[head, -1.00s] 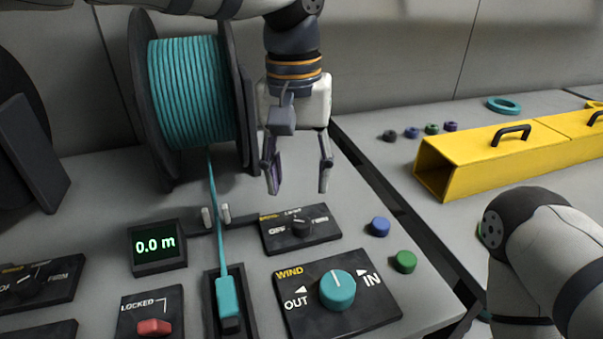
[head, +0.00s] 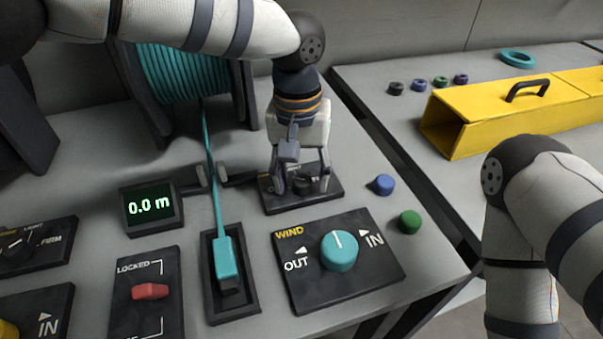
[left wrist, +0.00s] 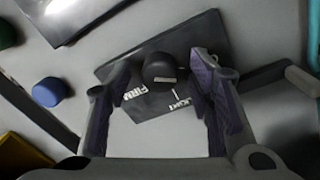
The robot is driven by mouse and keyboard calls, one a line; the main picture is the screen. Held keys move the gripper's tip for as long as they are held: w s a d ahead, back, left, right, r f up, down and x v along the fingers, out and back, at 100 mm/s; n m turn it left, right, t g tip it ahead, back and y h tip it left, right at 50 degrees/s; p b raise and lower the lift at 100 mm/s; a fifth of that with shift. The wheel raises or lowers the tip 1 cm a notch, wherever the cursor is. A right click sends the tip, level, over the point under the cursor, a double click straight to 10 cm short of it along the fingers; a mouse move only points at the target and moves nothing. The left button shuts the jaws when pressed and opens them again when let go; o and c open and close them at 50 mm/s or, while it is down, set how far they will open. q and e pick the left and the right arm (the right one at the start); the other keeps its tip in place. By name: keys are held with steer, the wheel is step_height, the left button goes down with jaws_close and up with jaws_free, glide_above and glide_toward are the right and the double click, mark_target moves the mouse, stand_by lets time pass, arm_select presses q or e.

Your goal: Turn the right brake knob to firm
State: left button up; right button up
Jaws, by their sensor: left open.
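The right brake panel (head: 332,194) is a dark plate behind the WIND panel. Its black knob (head: 303,183) is partly hidden by my left gripper (head: 301,189) in the head view. In the left wrist view the round knob (left wrist: 161,67) sits between the two open, purple-lined fingers, with gaps on both sides. A white mark shows on the knob's lower edge, near the FIRM and LIGHT labels; I cannot tell exactly which label it points to. My right arm shows at the right, but its gripper is out of view.
The WIND panel (head: 300,303) with its teal knob (head: 339,251) is just in front. A blue button (head: 384,184) and a green button (head: 409,222) are to the right. A teal cable runs left of the gripper from its reel (head: 185,75). A yellow duct (head: 480,122) lies on the far-right table.

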arm_select(q)
jaws_close()
steer(key=shift+r, duration=0.1)
